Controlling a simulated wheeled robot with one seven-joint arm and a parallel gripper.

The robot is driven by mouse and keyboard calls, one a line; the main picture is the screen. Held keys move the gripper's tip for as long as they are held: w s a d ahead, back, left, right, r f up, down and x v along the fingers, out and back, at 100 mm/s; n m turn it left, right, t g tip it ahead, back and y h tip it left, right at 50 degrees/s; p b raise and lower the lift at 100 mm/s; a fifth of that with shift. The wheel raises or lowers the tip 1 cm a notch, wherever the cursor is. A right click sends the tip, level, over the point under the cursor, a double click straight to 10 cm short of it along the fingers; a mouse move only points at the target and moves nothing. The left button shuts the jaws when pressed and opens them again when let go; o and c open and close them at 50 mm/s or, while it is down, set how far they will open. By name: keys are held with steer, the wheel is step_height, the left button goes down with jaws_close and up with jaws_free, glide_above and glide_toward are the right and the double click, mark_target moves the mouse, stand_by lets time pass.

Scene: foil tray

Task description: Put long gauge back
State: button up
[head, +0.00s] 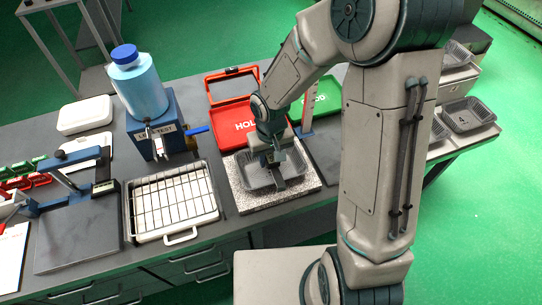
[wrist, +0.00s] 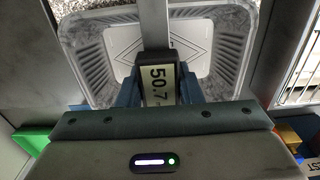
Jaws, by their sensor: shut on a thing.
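My gripper (wrist: 160,90) is shut on the long gauge (wrist: 153,25), whose dark display head reads 50.7. The head sits between the two blue fingers, and its long grey bar runs up the wrist view, over the foil tray. In the head view my gripper (head: 271,160) is low over the grey foil tray (head: 247,178), which lies on a speckled stone slab (head: 307,188). The tray also shows in the wrist view (wrist: 229,50). My arm hides part of the tray and slab. I cannot tell whether the gauge touches the tray.
Behind the slab are a red HOLD tray (head: 232,132), a green tray (head: 322,98) and a slim upright post (head: 307,112). A white tray with a wire grid (head: 172,203) lies left. A blue leak-test unit (head: 184,118) stands behind it. More foil trays (head: 468,115) are at right.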

steer(key=o, duration=1.1)
steer(key=shift+f, duration=0.1)
steer(key=shift+o, duration=0.2)
steer(key=shift+r, duration=0.2)
step_height(320, 180, up, 14)
steer(key=w+f+b, duration=0.1)
steer(key=s+d+r+m+t, duration=0.3)
steer(key=s+d+r, duration=0.3)
steer(key=s+d, duration=0.5)
steer(key=shift+s+d+r+t, duration=0.3)
steer(key=shift+s+r, duration=0.1)
steer(key=shift+s, duration=0.45)
steer(key=shift+s+d, duration=0.15)
steer(key=shift+s, duration=0.1)
steer(key=c, duration=0.4)
